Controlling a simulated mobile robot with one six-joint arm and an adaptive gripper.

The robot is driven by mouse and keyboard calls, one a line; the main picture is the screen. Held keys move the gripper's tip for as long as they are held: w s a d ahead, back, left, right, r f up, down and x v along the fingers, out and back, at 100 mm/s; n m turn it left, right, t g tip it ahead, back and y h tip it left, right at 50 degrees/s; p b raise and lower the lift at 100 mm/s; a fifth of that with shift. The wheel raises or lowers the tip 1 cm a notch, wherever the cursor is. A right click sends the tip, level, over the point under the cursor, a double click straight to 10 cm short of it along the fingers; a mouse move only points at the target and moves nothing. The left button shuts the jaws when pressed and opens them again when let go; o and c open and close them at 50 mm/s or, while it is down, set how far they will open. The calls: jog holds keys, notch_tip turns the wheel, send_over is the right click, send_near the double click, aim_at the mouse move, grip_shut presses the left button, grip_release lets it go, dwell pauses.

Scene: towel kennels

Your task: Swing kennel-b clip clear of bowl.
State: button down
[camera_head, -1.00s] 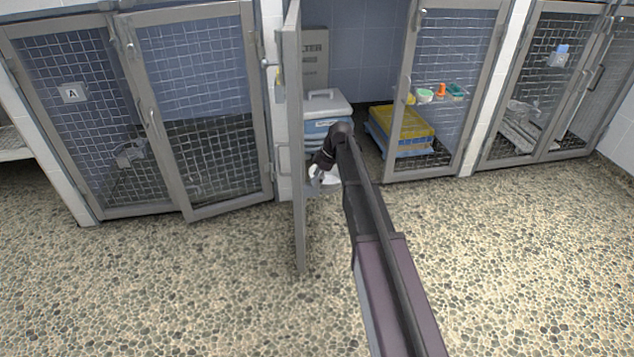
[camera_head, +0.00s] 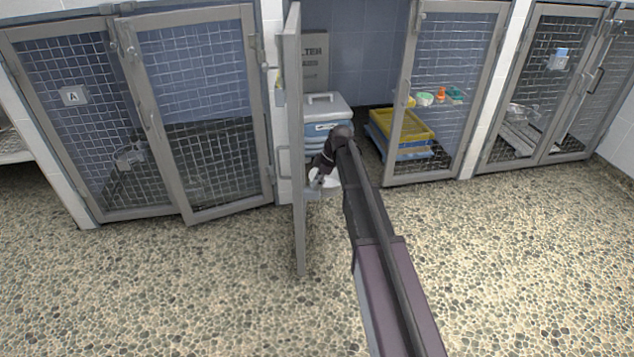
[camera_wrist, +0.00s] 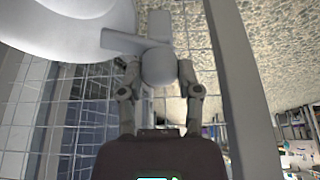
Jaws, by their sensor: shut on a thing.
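My gripper (camera_wrist: 160,76) is shut on the grey rounded knob of the kennel-b clip (camera_wrist: 158,64) in the wrist view, one finger on each side. The clip's flat grey arms (camera_wrist: 133,43) reach up beside the white bowl (camera_wrist: 62,28), close to its rim; I cannot tell if they touch. In the head view my gripper (camera_head: 317,180) is low by the inner side of the open mesh door (camera_head: 299,225), seen nearly edge-on. The bowl (camera_head: 331,181) shows partly behind my gripper. The clip is too small to make out there.
Behind the open door stand a blue-white box (camera_head: 322,112) and a blue crate (camera_head: 400,152) with a yellow tray (camera_head: 410,126). A kennel marked A (camera_head: 73,96) is at the left. A mesh panel (camera_head: 455,50) stands to the right. The pebbled floor in front is clear.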

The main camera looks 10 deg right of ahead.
jog(key=shift+s+m, duration=0.1)
jog(key=shift+m, duration=0.3)
jog(key=m, duration=0.1)
jog(key=m+t, duration=0.1)
jog(key=m, duration=0.1)
jog(key=shift+s+a+m+t+h, duration=0.1)
jog(key=shift+m+t+h, duration=0.2)
jog(key=m+t+h, duration=0.1)
jog(key=m, duration=0.3)
jog(key=shift+m, duration=0.3)
jog(key=m+h, duration=0.1)
jog(key=m, duration=0.3)
jog(key=shift+a+t+h, duration=0.1)
jog(key=shift+t+h, duration=0.3)
jog(key=m+h, duration=0.1)
jog(key=m, duration=0.3)
jog(key=shift+h, duration=0.3)
jog(key=shift+m, duration=0.4)
jog(key=shift+c, duration=1.5)
grip_release()
